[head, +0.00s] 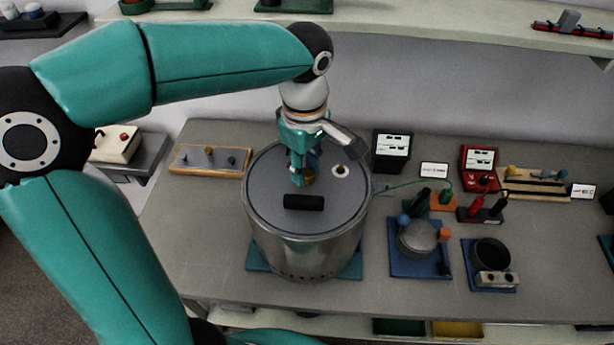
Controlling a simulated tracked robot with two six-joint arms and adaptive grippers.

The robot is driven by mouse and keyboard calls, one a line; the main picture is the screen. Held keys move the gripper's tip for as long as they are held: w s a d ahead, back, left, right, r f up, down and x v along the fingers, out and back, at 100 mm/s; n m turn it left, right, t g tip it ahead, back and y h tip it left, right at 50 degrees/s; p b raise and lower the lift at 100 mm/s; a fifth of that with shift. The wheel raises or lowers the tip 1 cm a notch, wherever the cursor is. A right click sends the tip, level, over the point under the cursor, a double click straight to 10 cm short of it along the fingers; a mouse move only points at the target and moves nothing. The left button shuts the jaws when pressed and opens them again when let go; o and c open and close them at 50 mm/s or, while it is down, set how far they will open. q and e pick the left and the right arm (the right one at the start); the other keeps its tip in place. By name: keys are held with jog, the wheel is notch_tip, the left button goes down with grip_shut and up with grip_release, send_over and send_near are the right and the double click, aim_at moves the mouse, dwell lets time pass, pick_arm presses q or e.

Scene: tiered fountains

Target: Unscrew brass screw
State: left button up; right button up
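My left gripper (303,178) points down over the grey lid (268,205) of a metal drum (307,253). A small brass-coloured piece, the brass screw (309,179), shows between or right beside its fingertips at lid level. The fingers partly hide the screw, and I cannot tell whether they touch it. A black handle (303,202) lies on the lid just in front of the gripper. A pale ring-shaped fitting (340,171) is to the right on the lid. My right gripper does not show.
The drum stands on a teal base (350,268) on a grey table (215,215). Black meter (391,150), red meter (478,165), blue-based device (418,240) and a dark cup (490,253) are to the right. A wooden-framed board (210,159) is behind left. The front left table is clear.

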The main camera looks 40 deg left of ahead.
pick_arm(q)
jog(key=shift+o, duration=0.2)
jog(key=shift+r+p, duration=1.35)
jog(key=shift+r, duration=0.15)
jog(key=shift+o, duration=0.2)
jog(key=o, duration=0.5)
jog(key=c, duration=0.5)
